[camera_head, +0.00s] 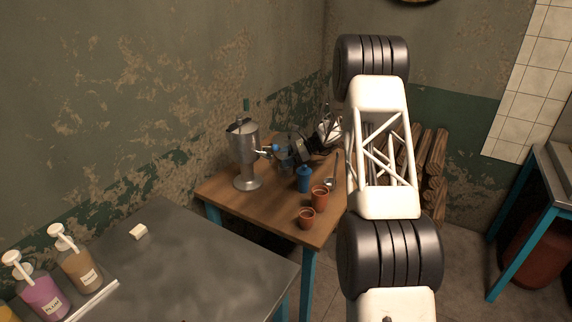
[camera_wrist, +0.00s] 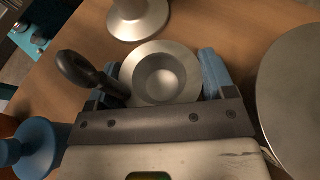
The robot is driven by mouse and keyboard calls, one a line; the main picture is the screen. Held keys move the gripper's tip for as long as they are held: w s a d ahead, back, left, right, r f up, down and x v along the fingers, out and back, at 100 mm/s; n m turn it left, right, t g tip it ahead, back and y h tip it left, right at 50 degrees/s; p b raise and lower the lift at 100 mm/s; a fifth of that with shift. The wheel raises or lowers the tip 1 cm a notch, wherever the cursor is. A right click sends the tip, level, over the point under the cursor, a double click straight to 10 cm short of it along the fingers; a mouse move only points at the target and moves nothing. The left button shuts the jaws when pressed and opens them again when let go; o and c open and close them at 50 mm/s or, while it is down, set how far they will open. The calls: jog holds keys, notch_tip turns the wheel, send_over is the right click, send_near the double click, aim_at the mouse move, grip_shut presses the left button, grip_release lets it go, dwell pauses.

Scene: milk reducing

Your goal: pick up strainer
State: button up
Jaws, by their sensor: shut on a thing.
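My gripper shows in the wrist view (camera_wrist: 161,80) with its two blue fingers on either side of a round metal dish, which looks like the strainer (camera_wrist: 165,58). It has a wide pale rim, a sunken middle and a dark looped handle pointing left. The fingers are shut on it. In the head view my gripper (camera_head: 281,155) is over the wooden table, beside the metal urn. The strainer cannot be made out clearly there. Whether it touches the table is not clear.
The tall metal urn (camera_head: 244,150) stands left of my gripper on the wooden table (camera_head: 262,212). A large metal disc (camera_wrist: 296,90) is close on the right in the wrist view.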

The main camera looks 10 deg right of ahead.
aim_at(286, 155)
jog(key=shift+r, duration=2.65)
